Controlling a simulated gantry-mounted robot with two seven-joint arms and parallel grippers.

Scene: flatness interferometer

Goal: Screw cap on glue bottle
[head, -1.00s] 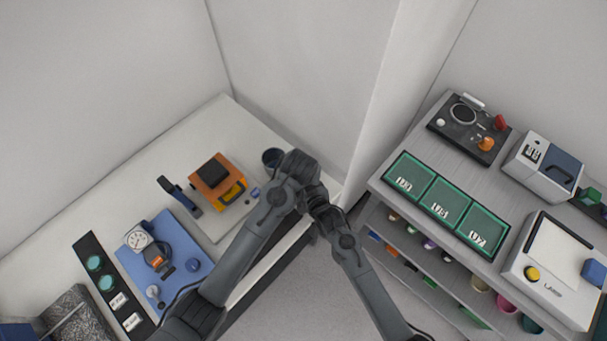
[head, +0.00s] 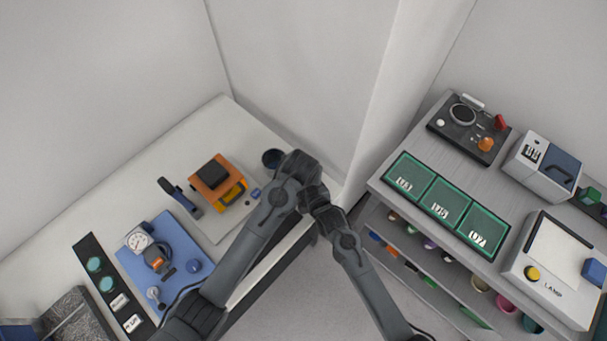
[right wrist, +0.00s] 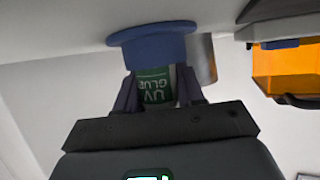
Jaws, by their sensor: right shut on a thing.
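In the right wrist view, my right gripper (right wrist: 157,92) is shut on the glue bottle (right wrist: 154,86), which has a green label reading UV GLUE. The label appears upside down in this view. The bottle's end meets a wide blue round holder (right wrist: 150,50) against the pale tabletop. The palm of my gripper covers the bottle's other end. In the head view, the wrists of both my arms meet near the table's right corner and hide the bottle and both grippers. I cannot make out the cap for certain; a small blue piece (head: 256,192) lies near the grey plate.
An orange frame (head: 218,180) with a black block sits on a grey plate (head: 226,232). A blue mat (head: 134,270) with instruments lies farther left. A grey shelf unit with green trays (head: 438,203) stands to the right.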

